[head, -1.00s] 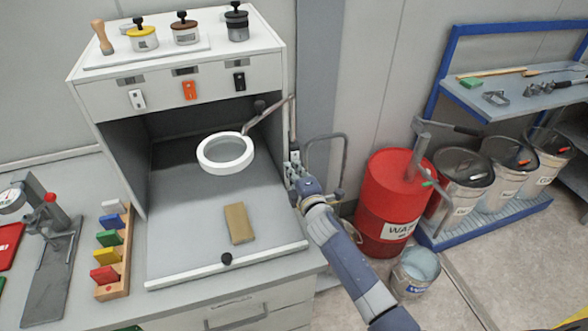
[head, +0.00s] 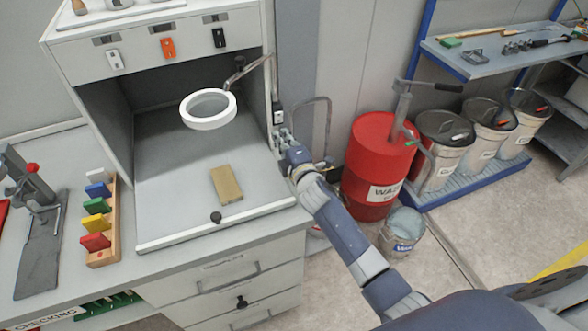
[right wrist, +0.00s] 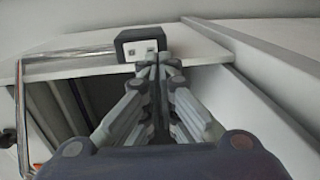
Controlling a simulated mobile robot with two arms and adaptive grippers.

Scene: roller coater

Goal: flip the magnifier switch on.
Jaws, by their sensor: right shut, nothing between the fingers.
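The magnifier (head: 209,121) is a white ring on a jointed grey arm inside the open cabinet, in the head view. Its arm runs to the cabinet's right edge. A small dark box (right wrist: 130,45) with two pale squares on its face sits on a white edge in the right wrist view; it looks like the switch housing, but its on or off state cannot be told. My right gripper (right wrist: 158,66) is shut and empty, its fingertips right at the box; contact is unclear. In the head view the right gripper (head: 284,135) is beside the cabinet's right edge. My left gripper is not in view.
White, orange and black switches (head: 167,47) line the cabinet front. A tan block (head: 226,184) lies on the cabinet floor. A bent metal tube (head: 327,112) and a red drum (head: 375,160) stand right of my right gripper. A rack of coloured pieces (head: 104,240) is at left.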

